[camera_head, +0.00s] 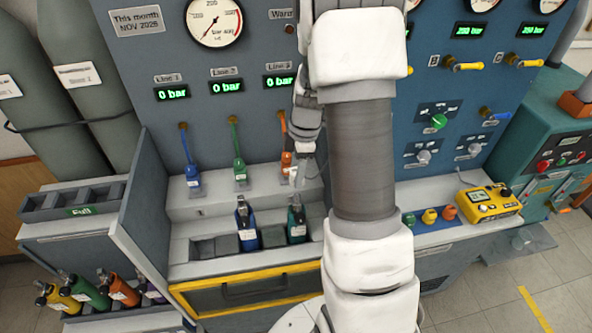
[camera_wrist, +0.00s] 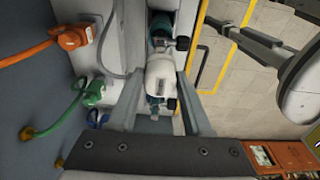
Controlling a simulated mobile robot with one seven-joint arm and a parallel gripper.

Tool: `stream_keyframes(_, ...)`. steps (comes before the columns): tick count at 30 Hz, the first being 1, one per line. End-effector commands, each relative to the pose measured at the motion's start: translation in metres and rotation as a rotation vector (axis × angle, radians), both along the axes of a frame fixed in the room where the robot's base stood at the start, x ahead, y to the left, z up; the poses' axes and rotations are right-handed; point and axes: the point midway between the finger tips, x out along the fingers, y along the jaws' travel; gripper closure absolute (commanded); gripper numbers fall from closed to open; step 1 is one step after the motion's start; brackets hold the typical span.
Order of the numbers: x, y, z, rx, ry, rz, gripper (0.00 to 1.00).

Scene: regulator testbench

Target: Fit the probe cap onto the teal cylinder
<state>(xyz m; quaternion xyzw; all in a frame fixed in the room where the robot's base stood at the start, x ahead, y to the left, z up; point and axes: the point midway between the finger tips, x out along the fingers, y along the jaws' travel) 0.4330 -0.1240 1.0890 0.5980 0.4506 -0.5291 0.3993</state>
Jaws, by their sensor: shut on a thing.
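My gripper (camera_wrist: 164,76) is shut on a pale, white-grey piece, which I take to be the probe cap (camera_wrist: 159,77), between its two fingers in the wrist view. In the head view my gripper (camera_head: 298,160) hangs over the bench rack, above the teal cylinder (camera_head: 297,226). The teal cylinder stands upright in a rack slot with a black valve knob. In the wrist view the teal cylinder (camera_wrist: 158,22) shows beyond the fingertips at the top. The held piece looks apart from it, but the exact gap is hard to tell.
A blue cylinder (camera_head: 246,226) stands in the rack to the left. Blue (camera_head: 191,165), green (camera_head: 238,160) and orange (camera_head: 285,160) hose connectors rise behind the rack. A yellow-framed drawer (camera_head: 250,290) lies below. A grey cable (camera_wrist: 107,45) runs beside the gripper.

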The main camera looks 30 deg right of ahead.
Motion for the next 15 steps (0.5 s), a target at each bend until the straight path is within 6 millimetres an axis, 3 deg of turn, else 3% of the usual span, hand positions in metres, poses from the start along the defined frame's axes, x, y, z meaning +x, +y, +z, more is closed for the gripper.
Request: stream_keyframes(15,0.0,0.0,-0.041,0.001,0.002,-0.001,1.0)
